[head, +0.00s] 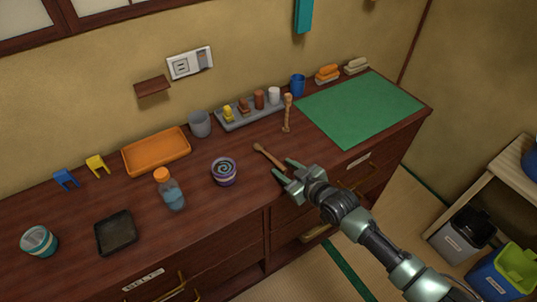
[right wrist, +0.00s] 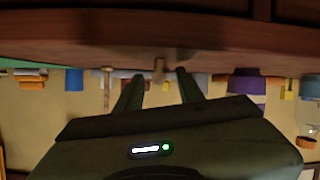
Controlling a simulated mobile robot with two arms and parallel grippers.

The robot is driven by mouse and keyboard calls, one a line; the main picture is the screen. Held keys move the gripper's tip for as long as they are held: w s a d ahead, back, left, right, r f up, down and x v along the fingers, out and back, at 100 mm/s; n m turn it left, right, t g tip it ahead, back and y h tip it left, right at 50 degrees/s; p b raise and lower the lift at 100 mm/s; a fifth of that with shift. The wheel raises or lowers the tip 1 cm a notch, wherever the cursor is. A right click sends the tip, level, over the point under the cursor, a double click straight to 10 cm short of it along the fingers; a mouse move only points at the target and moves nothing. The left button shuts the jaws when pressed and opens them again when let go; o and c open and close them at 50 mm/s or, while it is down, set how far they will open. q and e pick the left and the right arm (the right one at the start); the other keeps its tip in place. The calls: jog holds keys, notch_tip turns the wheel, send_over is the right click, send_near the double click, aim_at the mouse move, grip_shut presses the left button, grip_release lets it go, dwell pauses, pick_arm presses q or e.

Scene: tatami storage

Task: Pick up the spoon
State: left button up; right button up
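The wooden spoon (head: 268,155) lies on the brown cabinet top, right of the round jar with a swirl lid. My right gripper (head: 281,168) is low at the front edge of the top, its two green fingers apart, with the near end of the spoon between them. In the right wrist view, which looks upside down, the spoon's end (right wrist: 159,70) shows between the open fingertips (right wrist: 158,78). I cannot tell whether either finger touches it. My left gripper is not in view.
The swirl-lid jar (head: 224,171) and a blue bottle (head: 171,191) stand left of the spoon. Another wooden stick-like item (head: 288,114) is behind it, near a grey tray (head: 222,126) of small items. A green mat (head: 362,108) lies clear at the right.

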jog(key=shift+w+a+f, duration=0.25)
jog(key=shift+w+a, duration=0.05)
jog(key=shift+w, duration=0.1)
jog(key=shift+s, duration=0.1)
grip_shut()
jog(key=shift+r, duration=0.1)
